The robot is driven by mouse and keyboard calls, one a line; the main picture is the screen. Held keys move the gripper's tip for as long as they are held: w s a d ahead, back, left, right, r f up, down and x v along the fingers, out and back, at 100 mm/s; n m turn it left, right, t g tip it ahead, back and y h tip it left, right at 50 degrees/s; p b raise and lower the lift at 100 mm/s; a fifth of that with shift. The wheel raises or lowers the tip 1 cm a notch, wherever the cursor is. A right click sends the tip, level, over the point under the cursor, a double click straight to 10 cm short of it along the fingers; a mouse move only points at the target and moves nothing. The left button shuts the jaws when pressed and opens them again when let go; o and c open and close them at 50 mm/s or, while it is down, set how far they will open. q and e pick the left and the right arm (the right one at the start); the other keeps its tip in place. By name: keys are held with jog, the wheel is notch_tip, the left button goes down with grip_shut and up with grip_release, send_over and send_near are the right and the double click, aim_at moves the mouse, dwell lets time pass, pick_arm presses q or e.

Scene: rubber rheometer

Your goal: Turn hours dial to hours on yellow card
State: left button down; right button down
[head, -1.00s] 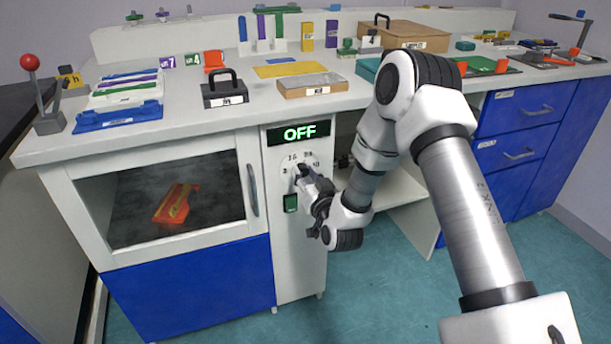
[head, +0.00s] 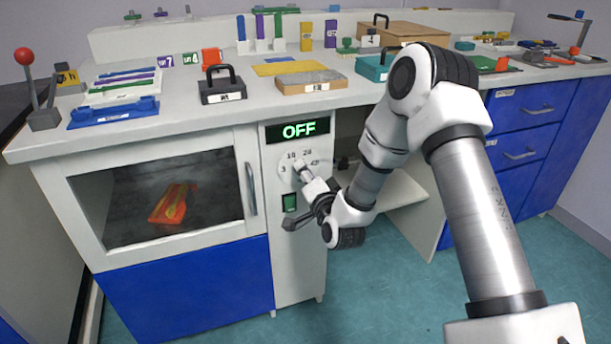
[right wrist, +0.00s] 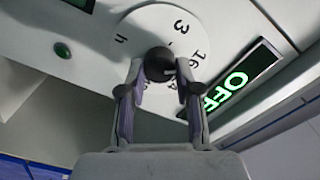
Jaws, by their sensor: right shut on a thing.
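The hours dial (head: 286,171) is a pale round plate with dark numbers on the white panel below a display reading OFF (head: 298,130). In the right wrist view the dial plate (right wrist: 145,30) shows a 3, a 16 and an h. My right gripper (right wrist: 160,66) is shut on the dial's dark round knob (right wrist: 160,62), one finger at each side. The knob's pointer cannot be made out. In the head view my right gripper (head: 303,172) covers part of the dial.
A green switch (head: 290,202) sits just below the dial. The oven door with its handle (head: 251,189) is to the left, with an orange and yellow thing (head: 174,204) behind the glass. The counter above holds a black-handled block (head: 222,88) and boxes.

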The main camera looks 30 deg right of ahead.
jog(key=shift+m, duration=0.3)
jog(key=c, duration=0.8)
grip_release()
jog(key=v, duration=1.2)
